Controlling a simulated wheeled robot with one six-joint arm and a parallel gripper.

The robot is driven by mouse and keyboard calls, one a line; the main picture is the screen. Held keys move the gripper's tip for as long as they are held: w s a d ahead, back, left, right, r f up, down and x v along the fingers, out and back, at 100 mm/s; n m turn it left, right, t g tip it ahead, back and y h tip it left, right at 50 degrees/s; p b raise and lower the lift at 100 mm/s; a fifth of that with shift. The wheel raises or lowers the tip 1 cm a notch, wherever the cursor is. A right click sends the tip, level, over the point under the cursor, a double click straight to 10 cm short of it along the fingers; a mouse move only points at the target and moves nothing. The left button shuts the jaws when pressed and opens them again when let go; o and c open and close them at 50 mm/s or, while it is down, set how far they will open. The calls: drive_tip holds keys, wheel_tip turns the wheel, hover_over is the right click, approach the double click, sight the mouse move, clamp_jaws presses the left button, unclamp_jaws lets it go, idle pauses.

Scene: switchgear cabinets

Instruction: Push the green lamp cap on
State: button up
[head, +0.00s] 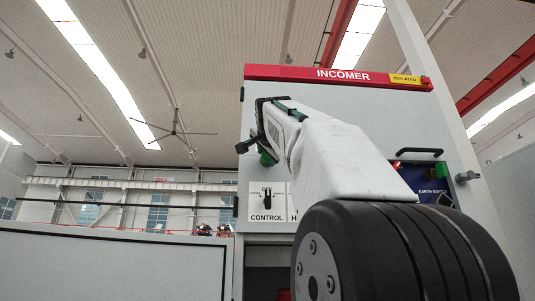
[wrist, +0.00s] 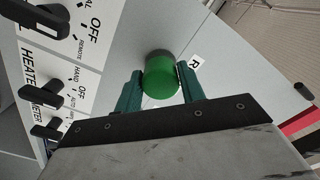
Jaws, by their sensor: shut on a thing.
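The green lamp cap (wrist: 161,78) shows in the wrist view as a round green cylinder between the two teal fingers of my gripper (wrist: 160,92). My gripper is shut on it, with a finger on each side. The far end of the cap, by the grey cabinet door, is dark. A small label with an R (wrist: 196,63) is beside it. In the head view the green cap (head: 267,158) shows partly, below my gripper, in front of the INCOMER cabinet (head: 340,92). My arm hides much of the cabinet front. I cannot tell whether the cap is seated.
Several black rotary switches, such as the OFF/REMOTE one (wrist: 42,18), stick out at the left of the wrist view. The head view shows a CONTROL switch (head: 267,194), a black door handle (head: 419,152) and a blue EARTH SWITCH panel (head: 425,185).

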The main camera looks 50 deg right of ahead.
drive_tip(key=shift+w+d, duration=0.35)
drive_tip(key=shift+d, duration=0.05)
drive_tip(key=shift+w+d, duration=0.15)
drive_tip(key=o, duration=1)
drive_tip(key=shift+o, duration=0.2)
drive_tip(key=v, duration=0.8)
drive_tip(key=shift+d, duration=0.1)
